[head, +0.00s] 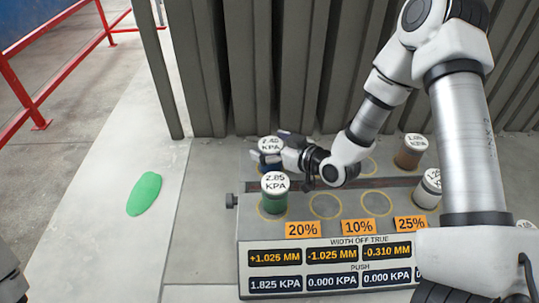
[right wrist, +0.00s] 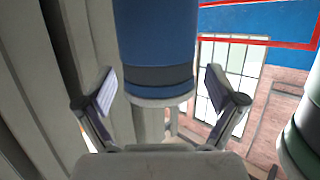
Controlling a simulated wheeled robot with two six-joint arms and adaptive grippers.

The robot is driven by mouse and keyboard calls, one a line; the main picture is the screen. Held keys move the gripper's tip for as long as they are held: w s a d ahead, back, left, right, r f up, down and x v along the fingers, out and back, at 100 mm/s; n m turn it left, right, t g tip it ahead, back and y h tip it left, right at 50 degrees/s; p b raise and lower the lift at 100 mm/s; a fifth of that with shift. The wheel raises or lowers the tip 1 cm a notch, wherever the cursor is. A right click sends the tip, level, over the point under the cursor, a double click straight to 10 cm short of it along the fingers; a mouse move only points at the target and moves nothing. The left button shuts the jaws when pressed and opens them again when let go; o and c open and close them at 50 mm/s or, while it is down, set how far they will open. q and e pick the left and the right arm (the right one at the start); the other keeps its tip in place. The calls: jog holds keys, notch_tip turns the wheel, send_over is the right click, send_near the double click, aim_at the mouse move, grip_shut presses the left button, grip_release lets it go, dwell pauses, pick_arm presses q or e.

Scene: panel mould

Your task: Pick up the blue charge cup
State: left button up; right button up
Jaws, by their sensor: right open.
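The blue charge cup (head: 269,145) stands at the back left of the panel, with a white lid marked in KPA. Its blue side is mostly hidden behind my right gripper and the green cup in the head view. My right gripper (head: 281,150) is open and reaches in from the right, at the cup. In the right wrist view the blue cup (right wrist: 157,45) shows between the two spread fingers of the right gripper (right wrist: 160,92), with gaps on both sides.
A green cup (head: 275,195) marked 2.85 KPA stands just in front of the blue one. A brown cup (head: 409,155) and a white cup (head: 427,190) stand to the right. Grey upright panels (head: 235,70) rise close behind. A green patch (head: 144,194) lies on the floor at left.

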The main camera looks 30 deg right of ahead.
jog(key=shift+s+d+r, duration=0.1)
jog(key=shift+s+d, duration=0.05)
jog(key=shift+s, duration=0.1)
jog(key=c, duration=1.6)
jog(key=shift+w, duration=0.1)
jog(key=shift+r, duration=0.1)
